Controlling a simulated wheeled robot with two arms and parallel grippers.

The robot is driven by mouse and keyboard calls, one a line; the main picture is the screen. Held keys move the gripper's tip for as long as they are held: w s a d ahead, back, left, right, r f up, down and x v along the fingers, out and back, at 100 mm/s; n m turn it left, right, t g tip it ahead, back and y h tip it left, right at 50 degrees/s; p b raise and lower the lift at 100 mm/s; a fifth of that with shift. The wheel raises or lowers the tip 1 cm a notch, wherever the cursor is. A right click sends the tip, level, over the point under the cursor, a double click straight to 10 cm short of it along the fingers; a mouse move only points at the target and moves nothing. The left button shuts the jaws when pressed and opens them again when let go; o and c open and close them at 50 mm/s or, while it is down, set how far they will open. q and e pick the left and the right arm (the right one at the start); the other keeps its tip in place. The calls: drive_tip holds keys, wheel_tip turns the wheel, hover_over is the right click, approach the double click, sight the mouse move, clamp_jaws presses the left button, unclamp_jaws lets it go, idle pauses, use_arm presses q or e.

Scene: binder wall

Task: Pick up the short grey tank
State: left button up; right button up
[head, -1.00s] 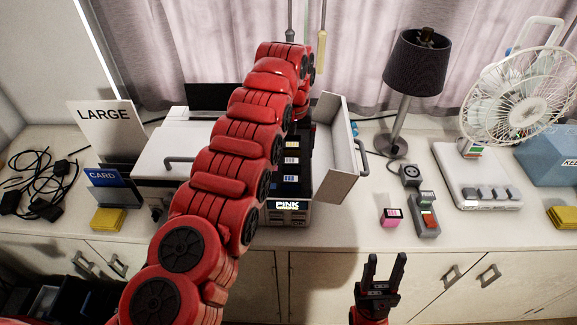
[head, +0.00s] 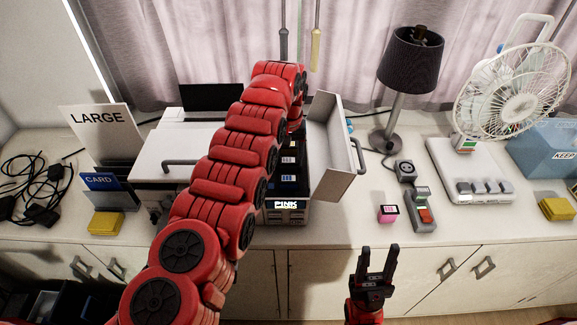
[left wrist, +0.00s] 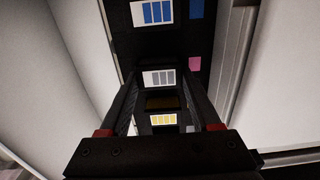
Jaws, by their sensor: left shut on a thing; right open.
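In the left wrist view, my left gripper (left wrist: 162,84) reaches into a dark bay. Its fingers stand on both sides of a dark tank with a grey-barred white label (left wrist: 158,78), and it is shut on this tank. The tank's height is hard to judge. A blue-labelled tank (left wrist: 153,12) and a yellow label (left wrist: 163,119) show in the same bay. In the head view, my red left arm hides that gripper and part of the open printer (head: 286,216), whose display reads PINK. My right gripper (head: 378,250) is open and empty in front of the counter.
The printer's raised side door (head: 335,155) stands right of the bay. A pink tank (head: 388,213) and a grey device with a red button (head: 424,215) stand on the counter. A lamp (head: 409,65), a fan (head: 512,92) and a LARGE sign (head: 98,120) stand around.

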sight(289, 158)
use_arm(q)
drive_tip(key=shift+r, duration=0.3)
wheel_tip(289, 158, up, 8)
drive_tip(key=p, duration=0.8)
drive_tip(key=shift+f, duration=0.15)
drive_tip(key=shift+r+b, duration=0.3)
drive_tip(key=shift+r, duration=0.55)
